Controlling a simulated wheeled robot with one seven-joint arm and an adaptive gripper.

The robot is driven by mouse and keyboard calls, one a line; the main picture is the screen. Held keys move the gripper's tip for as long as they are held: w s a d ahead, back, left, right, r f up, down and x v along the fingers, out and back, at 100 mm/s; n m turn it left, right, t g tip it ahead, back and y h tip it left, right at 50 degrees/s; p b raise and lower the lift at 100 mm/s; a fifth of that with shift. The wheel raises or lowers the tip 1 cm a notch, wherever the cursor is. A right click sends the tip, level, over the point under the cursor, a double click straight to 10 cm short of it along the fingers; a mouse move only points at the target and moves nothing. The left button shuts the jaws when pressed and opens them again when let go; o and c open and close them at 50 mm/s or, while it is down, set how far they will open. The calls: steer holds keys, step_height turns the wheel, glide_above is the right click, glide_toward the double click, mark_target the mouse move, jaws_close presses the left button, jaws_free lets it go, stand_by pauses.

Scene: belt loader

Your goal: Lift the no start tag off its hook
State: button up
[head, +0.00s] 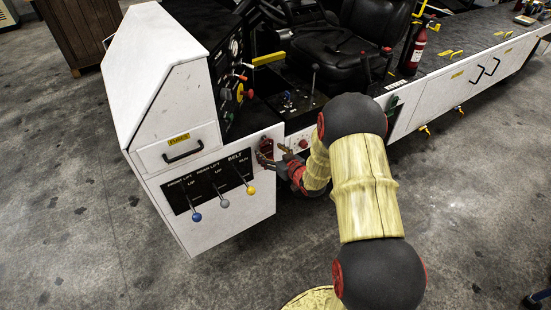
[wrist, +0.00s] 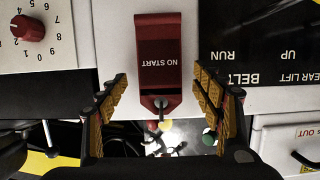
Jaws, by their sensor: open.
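The no start tag (wrist: 158,50) is a red tag with white "NO START" lettering, upside down in the wrist view. It hangs against a white panel from a small metal hook (wrist: 161,104) that passes through its holed end. My gripper (wrist: 160,84) is open, with one yellow-padded finger on each side of the tag's hook end. Gaps show between both fingers and the tag. In the head view the tag (head: 266,145) is a small dark red patch on the loader's side, partly hidden by my gripper (head: 273,155).
The black lever panel (head: 208,182) with blue, grey and yellow knobs is beside the tag. A red dial (wrist: 28,28) is on the other side. The seat (head: 345,50) and a fire extinguisher (head: 416,50) are farther back. Open floor (head: 480,180) lies to the right.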

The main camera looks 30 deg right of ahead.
steer(key=shift+w+f, duration=0.2)
steer(key=shift+w, duration=0.5)
steer(key=shift+c, duration=1.4)
steer(key=c, duration=1)
steer(key=shift+o, duration=0.2)
steer(key=shift+r, duration=0.15)
steer(key=shift+r, duration=0.2)
steer(key=shift+s, duration=0.15)
steer(key=shift+s+r+p, duration=0.2)
steer(key=shift+s+p, duration=0.15)
steer(key=shift+s, duration=0.3)
